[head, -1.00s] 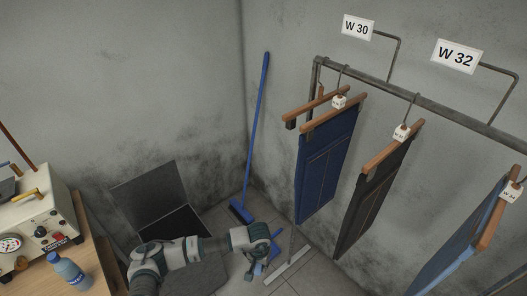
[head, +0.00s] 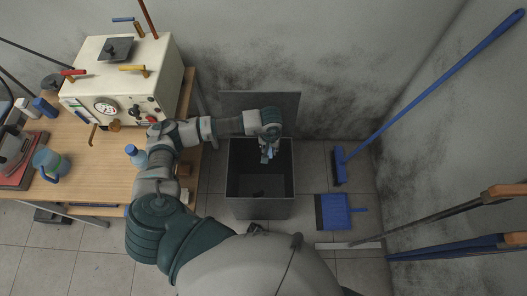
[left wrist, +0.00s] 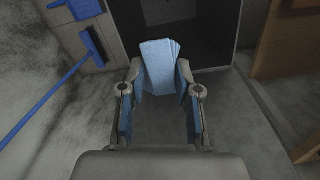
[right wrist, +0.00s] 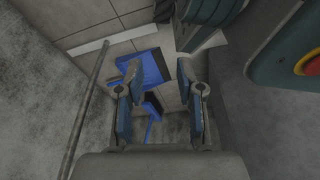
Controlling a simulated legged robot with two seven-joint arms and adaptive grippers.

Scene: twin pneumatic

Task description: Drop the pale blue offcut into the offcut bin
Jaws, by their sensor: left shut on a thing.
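The pale blue offcut (left wrist: 160,62) is a folded strip of cloth. My left gripper (left wrist: 160,76) is shut on it and holds it raised. In the head view the left gripper (head: 267,147) hangs over the back right part of the offcut bin (head: 260,207), a dark box with its lid (head: 258,103) tilted up behind it. The offcut (head: 267,153) shows small below the fingers there. In the left wrist view its far end overlaps the dark bin opening (left wrist: 207,32). My right gripper (right wrist: 158,75) is open and empty, and shows only in the right wrist view.
A wooden bench (head: 100,150) with a cream machine (head: 125,80) and a blue bottle (head: 136,155) stands left of the bin. A blue dustpan (head: 333,212) and a blue broom (head: 430,85) are to its right. Stained walls stand behind.

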